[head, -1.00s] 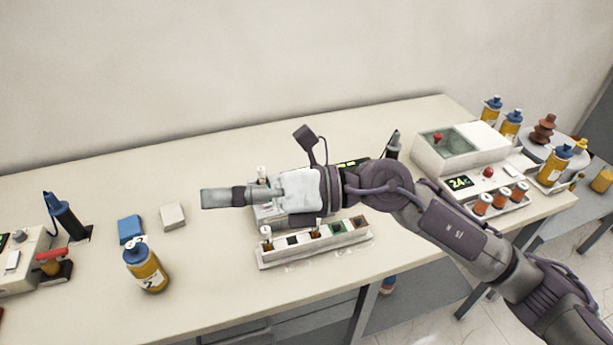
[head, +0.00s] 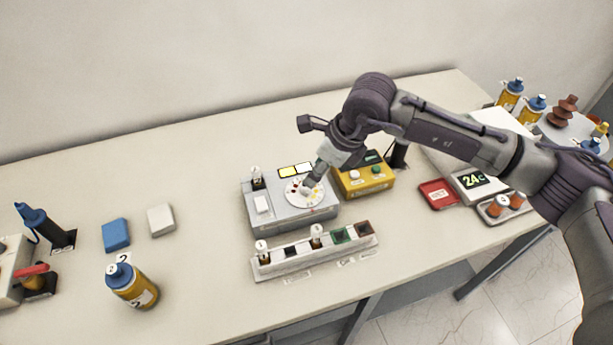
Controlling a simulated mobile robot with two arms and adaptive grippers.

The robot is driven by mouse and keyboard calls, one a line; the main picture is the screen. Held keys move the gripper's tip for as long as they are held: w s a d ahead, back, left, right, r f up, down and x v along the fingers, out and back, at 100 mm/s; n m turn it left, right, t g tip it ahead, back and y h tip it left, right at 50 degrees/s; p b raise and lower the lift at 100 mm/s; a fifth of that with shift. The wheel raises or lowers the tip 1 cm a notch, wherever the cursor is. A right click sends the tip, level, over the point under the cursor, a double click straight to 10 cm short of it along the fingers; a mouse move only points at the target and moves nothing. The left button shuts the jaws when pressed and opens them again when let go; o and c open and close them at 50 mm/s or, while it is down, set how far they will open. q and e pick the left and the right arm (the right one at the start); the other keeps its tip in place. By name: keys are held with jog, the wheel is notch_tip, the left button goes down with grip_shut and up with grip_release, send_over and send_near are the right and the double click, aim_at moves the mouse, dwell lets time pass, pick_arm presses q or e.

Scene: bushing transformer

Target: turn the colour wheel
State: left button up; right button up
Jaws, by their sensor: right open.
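The colour wheel (head: 296,195) is a white disc with small coloured dots on top of a grey box (head: 290,218) in the middle of the table. Beside the wheel, the box carries a yellow and a white window (head: 296,170), a white switch (head: 262,204) and a small vial. My right gripper (head: 307,188) points down at the right part of the wheel and hides some of it. Its fingertips are at or just above the disc; I cannot tell whether they touch it. The jaws are open. My left gripper is out of view.
A rack (head: 312,252) with vials and coloured squares stands in front of the box. A yellow device (head: 362,181) with buttons stands close on the right. A numbered bottle (head: 132,287) and two blocks are at left. The table between is clear.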

aim_at(305, 188)
jog(key=p+x, duration=0.1)
jog(key=x, duration=0.4)
jog(key=shift+w+a+f, duration=0.15)
jog(key=shift+w+f, duration=0.05)
jog(key=shift+f, duration=0.15)
jog(key=shift+a+f+p, duration=0.1)
jog(key=shift+f+p, duration=0.2)
jog(key=shift+f, duration=0.2)
jog(key=shift+w+a, duration=0.1)
jog(key=c, duration=0.8)
grip_shut()
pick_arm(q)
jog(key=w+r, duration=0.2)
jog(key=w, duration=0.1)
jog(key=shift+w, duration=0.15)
